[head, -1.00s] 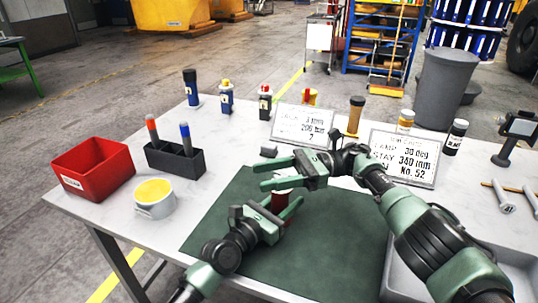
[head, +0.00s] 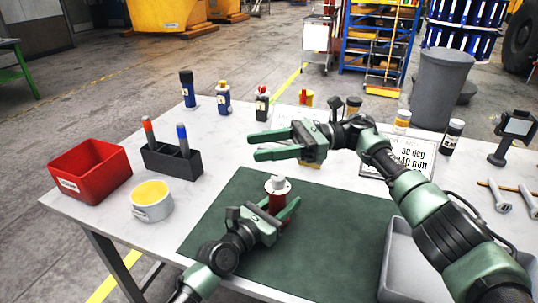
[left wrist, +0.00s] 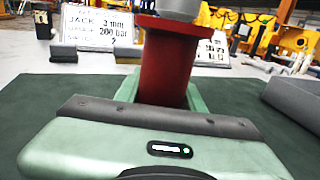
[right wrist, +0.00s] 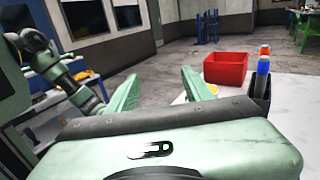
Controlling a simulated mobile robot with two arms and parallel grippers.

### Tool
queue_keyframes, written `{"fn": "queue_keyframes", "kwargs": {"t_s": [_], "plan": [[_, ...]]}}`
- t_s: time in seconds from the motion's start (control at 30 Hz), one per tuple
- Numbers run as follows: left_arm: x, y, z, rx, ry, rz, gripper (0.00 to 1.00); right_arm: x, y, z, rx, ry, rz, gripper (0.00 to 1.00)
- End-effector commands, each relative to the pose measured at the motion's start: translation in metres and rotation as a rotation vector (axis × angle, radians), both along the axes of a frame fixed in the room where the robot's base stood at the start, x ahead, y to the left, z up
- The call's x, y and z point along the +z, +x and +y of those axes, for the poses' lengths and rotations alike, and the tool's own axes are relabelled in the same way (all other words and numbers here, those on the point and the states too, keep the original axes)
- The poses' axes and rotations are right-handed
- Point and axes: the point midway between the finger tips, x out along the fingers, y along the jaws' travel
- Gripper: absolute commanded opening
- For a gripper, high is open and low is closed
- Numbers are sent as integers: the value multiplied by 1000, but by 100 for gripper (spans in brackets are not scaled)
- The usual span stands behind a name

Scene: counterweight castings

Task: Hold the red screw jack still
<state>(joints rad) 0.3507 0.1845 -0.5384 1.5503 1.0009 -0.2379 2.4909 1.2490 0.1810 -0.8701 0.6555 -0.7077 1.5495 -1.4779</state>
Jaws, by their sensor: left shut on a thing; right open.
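The red screw jack (head: 277,204) stands upright on the dark green mat (head: 222,215), with a pale grey head on top. My left gripper (head: 284,208) is shut on its red body from the near side. In the left wrist view the jack (left wrist: 166,65) sits between the fingers, its top cut off by the frame edge. My right gripper (head: 253,147) is open and empty, above the table behind the jack, fingers pointing left. In the right wrist view its two fingers (right wrist: 160,84) are spread with nothing between them.
A red bin (head: 92,172), a black holder (head: 172,163) with two markers and a yellow-topped tin (head: 152,200) stand on the left. Bottles line the back. My right arm partly covers the signs (head: 398,165). A grey tray (head: 400,255) lies at right.

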Motion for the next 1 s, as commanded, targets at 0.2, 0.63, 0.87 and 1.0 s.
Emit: {"fn": "queue_keyframes", "kwargs": {"t_s": [0.2,0.63,0.87,1.0], "plan": [[-2,-1,-1,-2,2,5,0,-7,21,26,-187,-6,-69,51],[-2,-1,0,-2,2,5,0,-23,36,62,-664,42,-195,51],[-2,-1,0,-2,2,5,0,-36,15,54,-906,75,-196,51],[-2,-1,0,-1,2,5,0,-45,-6,38,-1055,84,-171,51]]}}
